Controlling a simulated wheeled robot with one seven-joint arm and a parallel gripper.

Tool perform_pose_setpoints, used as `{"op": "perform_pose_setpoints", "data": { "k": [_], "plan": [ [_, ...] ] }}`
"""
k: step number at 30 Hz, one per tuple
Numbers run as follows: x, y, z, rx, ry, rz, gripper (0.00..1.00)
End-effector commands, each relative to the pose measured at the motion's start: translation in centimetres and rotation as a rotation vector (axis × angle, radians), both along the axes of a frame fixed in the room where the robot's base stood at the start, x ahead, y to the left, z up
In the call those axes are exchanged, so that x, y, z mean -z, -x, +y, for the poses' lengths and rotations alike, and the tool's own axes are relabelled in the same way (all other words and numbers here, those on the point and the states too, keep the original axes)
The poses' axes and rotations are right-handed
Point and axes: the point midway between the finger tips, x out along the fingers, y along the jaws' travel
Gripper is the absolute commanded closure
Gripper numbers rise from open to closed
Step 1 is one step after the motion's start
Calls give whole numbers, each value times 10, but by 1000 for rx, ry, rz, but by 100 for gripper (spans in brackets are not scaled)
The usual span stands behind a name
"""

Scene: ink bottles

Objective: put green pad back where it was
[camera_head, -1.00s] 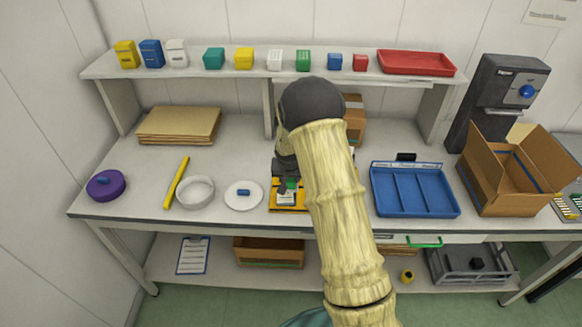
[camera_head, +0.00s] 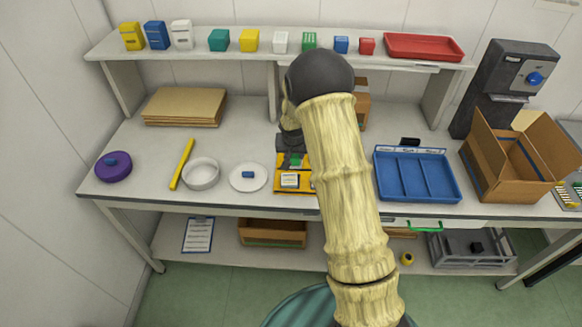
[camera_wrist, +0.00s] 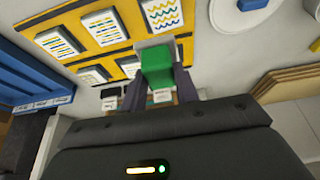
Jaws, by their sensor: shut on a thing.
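The green pad (camera_wrist: 157,65) is a small green block held between the two dark fingers of my gripper (camera_wrist: 160,88) in the wrist view. In the head view, the green pad (camera_head: 296,160) shows as a small patch at my gripper (camera_head: 292,156), over the back part of a yellow board (camera_head: 277,187). The yellow board (camera_wrist: 118,66) also shows in the wrist view, with several white cards marked with coloured lines. My gripper is shut on the pad. My arm hides the board's right side in the head view. I cannot tell the pad's height above the board.
A white plate (camera_head: 262,184) with a blue block (camera_head: 248,174) lies left of the board, beside a white bowl (camera_head: 201,173). A blue tray (camera_head: 416,197) and an open cardboard box (camera_head: 500,190) stand to the right. The shelf (camera_head: 210,52) overhangs behind.

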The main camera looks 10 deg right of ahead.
Motion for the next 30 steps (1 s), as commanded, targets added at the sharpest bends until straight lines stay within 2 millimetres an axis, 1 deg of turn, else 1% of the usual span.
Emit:
{"op": "perform_pose_setpoints", "data": {
  "k": [2,5,8,11,12,15,18,19,21,23,30],
  "plan": [
    [2,4,1,-9,1,3,88],
    [7,15,5,-36,2,8,88],
    [16,36,11,-83,2,13,88],
    [25,65,17,-142,2,17,88],
    [28,77,18,-166,2,16,88],
    [32,109,22,-221,2,15,88],
    [33,133,24,-262,1,12,88],
    [33,139,25,-271,1,10,88],
    [33,147,26,-287,1,6,88],
    [34,151,26,-292,1,3,88],
    [36,151,26,-294,1,0,88]
  ]
}}
